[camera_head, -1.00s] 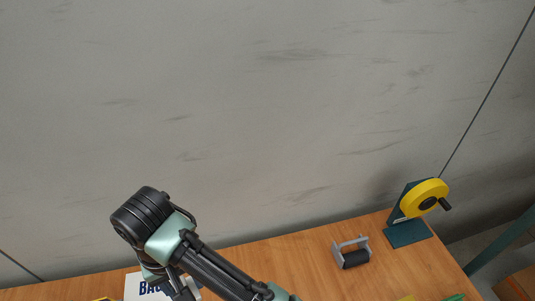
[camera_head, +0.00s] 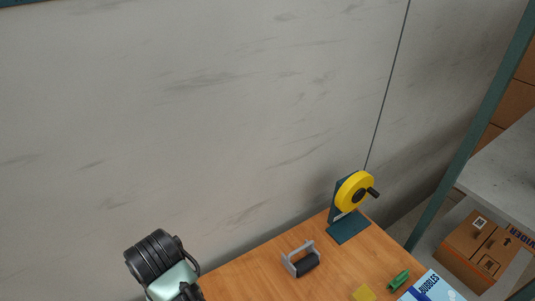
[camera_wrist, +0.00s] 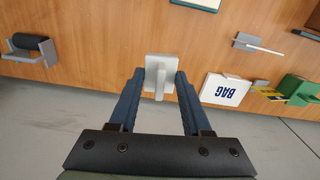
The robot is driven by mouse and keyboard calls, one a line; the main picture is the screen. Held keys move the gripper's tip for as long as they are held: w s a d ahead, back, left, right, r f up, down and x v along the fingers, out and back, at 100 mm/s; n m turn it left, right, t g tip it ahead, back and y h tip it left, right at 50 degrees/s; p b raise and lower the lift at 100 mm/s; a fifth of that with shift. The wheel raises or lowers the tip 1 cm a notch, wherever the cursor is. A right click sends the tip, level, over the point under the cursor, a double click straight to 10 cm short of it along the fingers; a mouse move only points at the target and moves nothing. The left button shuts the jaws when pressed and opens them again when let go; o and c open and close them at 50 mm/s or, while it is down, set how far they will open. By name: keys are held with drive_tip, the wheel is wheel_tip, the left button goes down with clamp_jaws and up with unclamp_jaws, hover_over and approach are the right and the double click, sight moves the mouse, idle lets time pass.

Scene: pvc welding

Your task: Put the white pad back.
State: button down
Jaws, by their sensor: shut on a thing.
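The white pad (camera_wrist: 162,63) is a small pale plate with a handle-like bar. In the wrist view it sits between the two blue fingers of my gripper (camera_wrist: 161,78), which is shut on it. The wood worktop lies behind the pad, and I cannot tell whether the pad touches it. In the head view only part of my arm shows at the bottom left. My gripper and the pad are out of that frame.
The worktop (camera_head: 259,274) carries a roller in a grey frame (camera_head: 301,260), a yellow reel on a dark stand (camera_head: 353,192), and a green item (camera_head: 399,279). In the wrist view, a white BAG card (camera_wrist: 226,91), a grey bracket (camera_wrist: 253,42) and a green box (camera_wrist: 298,90) lie right.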

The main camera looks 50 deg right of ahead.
drive_tip(key=shift+m, duration=0.5)
drive_tip(key=s+d+f, duration=0.3)
drive_tip(key=s+f, duration=0.2)
drive_tip(key=s+d+f, duration=0.3)
drive_tip(key=s+f, duration=0.2)
drive_tip(key=s, duration=0.1)
drive_tip(key=s+d+f, duration=0.3)
drive_tip(key=s+f, duration=0.2)
drive_tip(key=s, duration=0.1)
drive_tip(key=shift+d+f, duration=0.1)
drive_tip(key=shift+d, duration=0.2)
drive_tip(key=shift+f, duration=2.6)
drive_tip(key=shift+f, duration=0.15)
drive_tip(key=shift+c, duration=1.8)
unclamp_jaws()
